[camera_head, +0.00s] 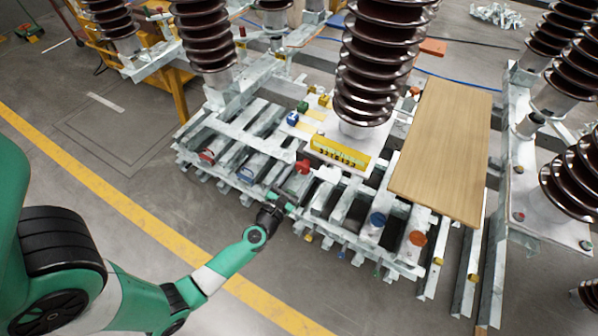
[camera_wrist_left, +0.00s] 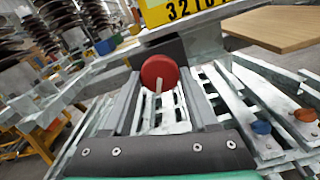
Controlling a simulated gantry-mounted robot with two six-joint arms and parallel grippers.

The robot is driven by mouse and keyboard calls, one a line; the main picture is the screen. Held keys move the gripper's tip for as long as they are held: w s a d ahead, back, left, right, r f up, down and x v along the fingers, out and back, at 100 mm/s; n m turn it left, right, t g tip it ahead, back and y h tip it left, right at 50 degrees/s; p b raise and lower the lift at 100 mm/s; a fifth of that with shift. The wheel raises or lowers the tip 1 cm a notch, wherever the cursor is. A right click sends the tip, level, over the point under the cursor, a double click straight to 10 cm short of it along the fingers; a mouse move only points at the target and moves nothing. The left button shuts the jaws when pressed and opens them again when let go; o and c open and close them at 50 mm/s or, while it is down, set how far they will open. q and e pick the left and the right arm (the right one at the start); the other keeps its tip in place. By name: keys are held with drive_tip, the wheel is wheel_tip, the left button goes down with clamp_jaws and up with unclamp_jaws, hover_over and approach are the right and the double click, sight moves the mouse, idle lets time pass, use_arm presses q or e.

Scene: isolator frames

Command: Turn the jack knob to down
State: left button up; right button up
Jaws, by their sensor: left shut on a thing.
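A red round knob (camera_head: 304,167) sits on the front of the metal frame, below a yellow label plate (camera_head: 340,154). In the left wrist view the red knob (camera_wrist_left: 160,72) is near the middle, with a pale pointer bar hanging down from it. My left gripper (camera_head: 292,184) reaches the frame from the front and is shut on the red knob. In the left wrist view its two grey fingers (camera_wrist_left: 159,92) run up to either side of the knob. The exact finger contact is small and partly hidden. My right gripper is not in view.
Blue (camera_head: 377,220) and orange (camera_head: 418,238) knobs sit to the right on the frame. A wooden board (camera_head: 443,150) lies at the right. A tall brown ribbed insulator (camera_head: 375,65) stands behind the label. The grey floor in front is clear, with a yellow line (camera_head: 130,212).

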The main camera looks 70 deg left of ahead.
use_arm(q)
drive_tip(key=m+p, duration=0.1)
drive_tip(key=m, duration=0.3)
drive_tip(key=shift+r+m, duration=0.1)
drive_tip(key=shift+m, duration=0.2)
drive_tip(key=m+p, duration=0.1)
drive_tip(key=m, duration=0.2)
drive_tip(key=shift+a+m, duration=0.1)
drive_tip(key=shift+m, duration=0.2)
drive_tip(key=m+p, duration=0.1)
drive_tip(key=m, duration=0.2)
drive_tip(key=shift+r+m+p, duration=0.1)
drive_tip(key=shift+m+p, duration=0.3)
drive_tip(key=m+p, duration=0.1)
drive_tip(key=m, duration=0.2)
drive_tip(key=m+p, duration=0.2)
drive_tip(key=m, duration=0.3)
drive_tip(key=shift+r, duration=0.1)
drive_tip(key=m+p, duration=0.1)
drive_tip(key=m, duration=0.2)
drive_tip(key=shift+m, duration=0.3)
drive_tip(key=m+p, duration=0.1)
drive_tip(key=m, duration=0.2)
drive_tip(key=shift+m, duration=0.3)
drive_tip(key=shift+m+p, duration=0.7)
drive_tip(key=shift+m, duration=1.2)
